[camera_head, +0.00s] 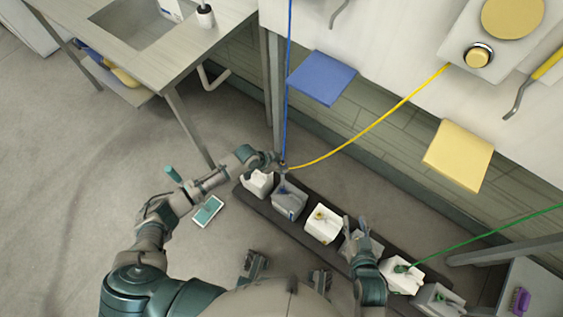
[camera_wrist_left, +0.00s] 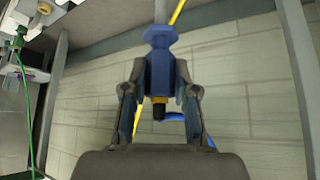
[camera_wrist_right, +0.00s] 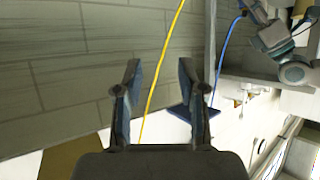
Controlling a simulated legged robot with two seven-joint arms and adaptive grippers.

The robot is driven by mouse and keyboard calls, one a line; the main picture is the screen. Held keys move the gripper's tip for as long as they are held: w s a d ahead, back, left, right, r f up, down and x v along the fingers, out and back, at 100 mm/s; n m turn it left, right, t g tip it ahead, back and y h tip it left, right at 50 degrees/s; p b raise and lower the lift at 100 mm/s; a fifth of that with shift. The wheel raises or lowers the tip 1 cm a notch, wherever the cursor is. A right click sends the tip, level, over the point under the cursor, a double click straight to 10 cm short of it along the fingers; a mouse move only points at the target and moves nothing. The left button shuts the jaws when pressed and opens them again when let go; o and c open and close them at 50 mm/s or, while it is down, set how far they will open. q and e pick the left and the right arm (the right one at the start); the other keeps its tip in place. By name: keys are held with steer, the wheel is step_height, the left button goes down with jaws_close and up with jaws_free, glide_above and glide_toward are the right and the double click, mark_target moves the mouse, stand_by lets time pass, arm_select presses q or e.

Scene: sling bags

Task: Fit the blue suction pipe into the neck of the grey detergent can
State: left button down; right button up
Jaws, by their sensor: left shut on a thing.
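The blue suction pipe (camera_head: 288,80) hangs from the top of the head view down to my left gripper (camera_head: 281,164). In the left wrist view my left gripper (camera_wrist_left: 158,100) is shut on its blue end fitting (camera_wrist_left: 160,68), which has a wide collar, an orange ring and a dark tip. A grey detergent can (camera_head: 289,204) stands on the dark floor strip just below and right of this gripper; its neck is hard to make out. My right gripper (camera_head: 356,228) is open and empty above the row; it also shows open in the right wrist view (camera_wrist_right: 159,75).
White cans (camera_head: 257,184), (camera_head: 323,227) and (camera_head: 402,280) and another grey can (camera_head: 437,300) share the dark strip (camera_head: 248,201). A yellow hose (camera_head: 385,116) runs close behind my left gripper. A table leg (camera_head: 272,85) stands behind it. A green hose (camera_head: 480,234) crosses at right.

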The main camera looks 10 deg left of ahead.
mark_target(283, 176)
arm_select(q)
step_height(283, 176, down, 2)
steer(key=shift+b, duration=0.5)
steer(key=shift+f, duration=0.4)
arm_select(e)
steer(key=shift+w+a+r+t+y, duration=0.2)
steer(key=shift+w+r+t, duration=0.15)
steer(key=shift+r+t, duration=0.25)
steer(key=shift+w+a+r+t+y, duration=0.2)
steer(key=shift+w+r+t, duration=0.2)
steer(key=shift+r+t, duration=0.25)
steer(key=shift+w+a+r+t+y, duration=0.2)
steer(key=shift+w+r+t, duration=0.2)
steer(key=shift+r, duration=0.3)
steer(key=shift+r, duration=0.25)
steer(key=shift+s, duration=0.1)
steer(key=shift+r, duration=0.1)
steer(key=shift+r, duration=0.2)
steer(key=shift+s+d+f+g+h, duration=0.2)
steer(key=shift+f+g, duration=0.2)
steer(key=shift+f, duration=0.35)
steer(key=shift+s+d+f+g+h, duration=0.1)
steer(key=shift+s+f+g+h, duration=0.2)
steer(key=shift+f, duration=0.45)
